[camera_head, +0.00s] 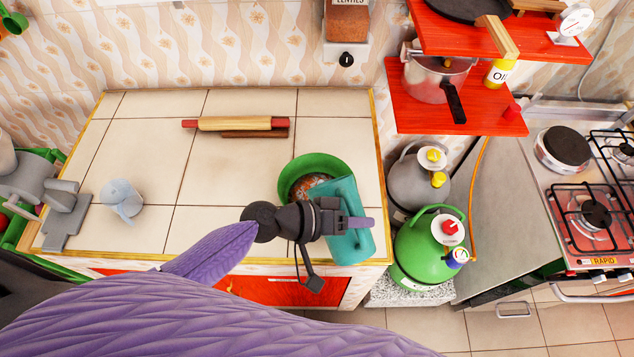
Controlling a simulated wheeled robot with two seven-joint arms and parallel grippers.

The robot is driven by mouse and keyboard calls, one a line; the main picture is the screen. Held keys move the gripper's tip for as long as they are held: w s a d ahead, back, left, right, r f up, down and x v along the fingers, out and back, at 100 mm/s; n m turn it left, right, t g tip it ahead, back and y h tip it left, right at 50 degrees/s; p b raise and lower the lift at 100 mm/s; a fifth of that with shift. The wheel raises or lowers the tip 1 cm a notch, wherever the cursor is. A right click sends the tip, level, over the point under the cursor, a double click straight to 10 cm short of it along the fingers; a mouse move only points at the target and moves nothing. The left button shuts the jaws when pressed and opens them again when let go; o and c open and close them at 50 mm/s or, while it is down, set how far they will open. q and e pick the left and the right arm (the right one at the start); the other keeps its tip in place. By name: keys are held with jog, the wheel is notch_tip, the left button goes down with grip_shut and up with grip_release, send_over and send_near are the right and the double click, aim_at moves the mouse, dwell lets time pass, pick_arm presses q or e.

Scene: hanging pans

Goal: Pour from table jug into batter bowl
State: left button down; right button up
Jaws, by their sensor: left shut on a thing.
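The teal jug (345,193) is at the front right of the tiled table, tilted, with its upper end over the edge of the green bowl. My left gripper (355,222) is shut on the jug and covers its middle part. The green batter bowl (296,166) stands on the table just behind the gripper. Reddish-brown contents show inside it. The jug and gripper hide the bowl's front right part. I cannot tell whether the jug touches the rim or whether anything flows. My right gripper is not in view.
A rolling pin (235,123) lies at the back of the table. A small pale-blue jug-like vessel (122,200) and a grey appliance (62,215) stand at the left. Gas bottles (420,250) and red shelves (400,112) are close on the right. The table's middle is clear.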

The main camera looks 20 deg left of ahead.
aim_at(364, 242)
pick_arm(q)
jog(key=shift+w+a+r+n+g+h+b, duration=0.15)
jog(key=shift+w+a+r+n+h, duration=0.05)
jog(key=shift+w+a+n+h, duration=0.2)
jog(key=shift+w+a+r+n+g+h+b, duration=0.2)
jog(key=shift+w+a+n, duration=0.1)
jog(key=shift+w+n, duration=0.15)
dwell(4.7)
